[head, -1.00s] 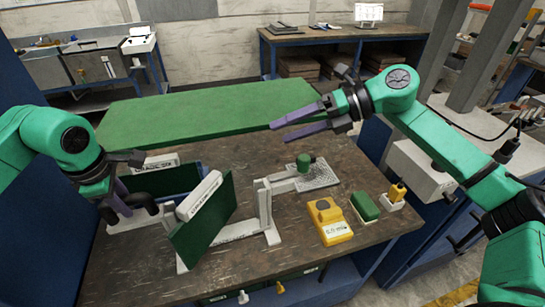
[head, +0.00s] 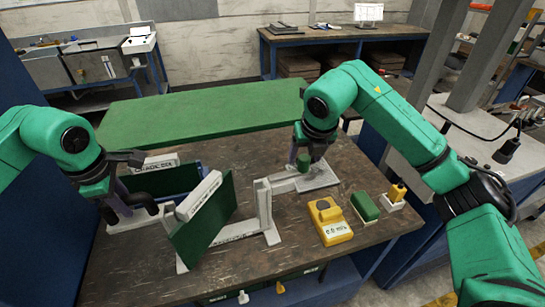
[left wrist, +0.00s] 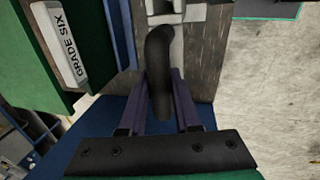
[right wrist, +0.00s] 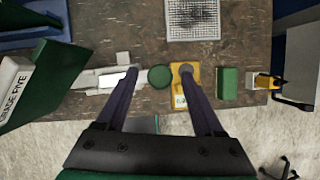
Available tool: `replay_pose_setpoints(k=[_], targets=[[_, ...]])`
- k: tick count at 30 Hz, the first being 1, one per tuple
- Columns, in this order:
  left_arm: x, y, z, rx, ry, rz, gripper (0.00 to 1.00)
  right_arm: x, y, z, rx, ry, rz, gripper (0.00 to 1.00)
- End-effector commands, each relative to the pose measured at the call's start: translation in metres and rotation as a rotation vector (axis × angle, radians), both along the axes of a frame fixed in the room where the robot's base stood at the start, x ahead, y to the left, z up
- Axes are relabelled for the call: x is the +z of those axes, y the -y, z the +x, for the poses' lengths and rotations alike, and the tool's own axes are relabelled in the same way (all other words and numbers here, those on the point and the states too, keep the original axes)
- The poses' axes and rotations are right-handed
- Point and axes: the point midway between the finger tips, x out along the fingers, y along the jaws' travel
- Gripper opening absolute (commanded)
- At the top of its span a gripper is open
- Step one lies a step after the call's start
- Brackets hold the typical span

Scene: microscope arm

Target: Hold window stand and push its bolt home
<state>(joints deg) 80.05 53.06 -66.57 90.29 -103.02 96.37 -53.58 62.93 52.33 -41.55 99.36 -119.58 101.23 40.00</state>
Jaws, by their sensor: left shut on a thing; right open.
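The window stand is a pale grey frame with an upright post (head: 264,205) on the bench. A pale arm runs from it to a round green knob (head: 304,163), which I take as the bolt's head; the bolt's shaft is hidden. My left gripper (head: 128,208) is shut on a black curved handle (left wrist: 160,75) at the stand's left end, one finger on each side. My right gripper (head: 304,158) is open and points down over the knob. In the right wrist view the knob (right wrist: 160,77) shows between the spread fingertips; I cannot tell if they touch it.
Green boards with white labels (head: 198,195) stand beside the left gripper. A yellow meter (head: 328,220), green block (head: 365,206) and yellow-topped piece (head: 397,194) lie at the right. A perforated plate (right wrist: 193,20) lies near the knob.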

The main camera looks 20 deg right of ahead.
Motion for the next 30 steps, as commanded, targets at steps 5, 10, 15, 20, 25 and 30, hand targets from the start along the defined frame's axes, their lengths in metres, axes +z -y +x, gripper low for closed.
replay_pose_setpoints(k=[5,10,15,20,25,30], targets=[[0.0,-0.001,0.0,0.002,0.001,0.001,0.0,-0.018,0.001,0.007,0.002,0.0,0.0,0.69],[0.0,-0.001,0.0,0.002,0.001,0.001,0.0,-0.019,0.001,0.008,0.002,0.0,0.0,0.69],[0.0,-0.001,0.0,0.002,0.001,0.002,0.0,-0.019,0.001,0.008,0.002,0.0,0.0,0.27],[0.0,-0.001,0.0,0.002,0.001,0.001,0.0,-0.019,0.001,0.008,0.002,0.0,0.0,0.0],[0.0,-0.001,0.0,0.002,0.001,0.001,0.0,-0.019,0.001,0.008,0.002,0.0,0.0,0.0],[0.0,-0.001,0.0,0.001,0.001,0.001,0.0,-0.019,0.001,0.008,0.002,0.001,0.001,0.0]])
